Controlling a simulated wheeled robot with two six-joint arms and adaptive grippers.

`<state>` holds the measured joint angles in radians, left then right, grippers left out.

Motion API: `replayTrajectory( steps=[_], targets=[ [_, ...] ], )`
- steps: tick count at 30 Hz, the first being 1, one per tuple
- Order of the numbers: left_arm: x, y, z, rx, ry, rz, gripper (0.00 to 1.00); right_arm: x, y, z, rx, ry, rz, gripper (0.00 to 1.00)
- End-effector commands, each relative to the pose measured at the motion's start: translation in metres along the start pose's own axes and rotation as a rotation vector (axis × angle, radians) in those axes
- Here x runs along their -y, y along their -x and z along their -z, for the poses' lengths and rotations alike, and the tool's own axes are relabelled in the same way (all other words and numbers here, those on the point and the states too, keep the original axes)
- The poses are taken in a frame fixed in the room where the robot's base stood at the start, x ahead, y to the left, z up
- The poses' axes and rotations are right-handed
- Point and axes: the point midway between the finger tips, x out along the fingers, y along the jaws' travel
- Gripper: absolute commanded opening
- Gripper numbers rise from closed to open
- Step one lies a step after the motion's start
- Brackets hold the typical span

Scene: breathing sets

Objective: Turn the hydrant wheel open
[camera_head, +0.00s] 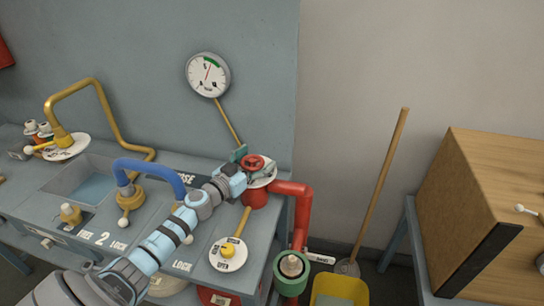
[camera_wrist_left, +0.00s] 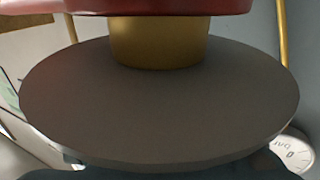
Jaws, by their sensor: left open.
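The red hydrant wheel (camera_head: 253,161) sits above a pale round plate (camera_head: 266,179) on top of a red standpipe (camera_head: 256,199). My left gripper (camera_head: 253,164) is at the wheel, with its teal fingers apart on either side of it. It is open; whether the fingers touch the rim I cannot tell. In the left wrist view a large grey disc (camera_wrist_left: 160,105) fills the middle, with a brass neck (camera_wrist_left: 158,42) and a red part (camera_wrist_left: 160,7) above it in the picture. The fingertips are not clear there. My right gripper is out of view.
A wall gauge (camera_head: 208,75) hangs behind the wheel. A blue bent pipe (camera_head: 150,168) and a yellow-handled dial (camera_head: 228,252) are on the bench near my left arm.

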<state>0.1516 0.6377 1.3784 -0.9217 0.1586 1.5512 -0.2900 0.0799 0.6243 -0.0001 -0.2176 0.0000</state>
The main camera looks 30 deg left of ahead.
Motion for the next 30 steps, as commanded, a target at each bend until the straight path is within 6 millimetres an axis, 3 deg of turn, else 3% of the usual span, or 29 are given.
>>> replayTrajectory(
  steps=[8,17,30],
  targets=[
    [0.001,0.000,0.001,0.000,-0.001,0.003,0.79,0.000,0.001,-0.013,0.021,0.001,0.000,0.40],
    [0.000,-0.002,0.001,0.000,0.000,0.000,0.31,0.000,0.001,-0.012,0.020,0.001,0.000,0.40],
    [-0.001,-0.002,0.003,-0.006,0.001,0.049,0.30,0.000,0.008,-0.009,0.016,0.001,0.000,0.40]
  ],
)
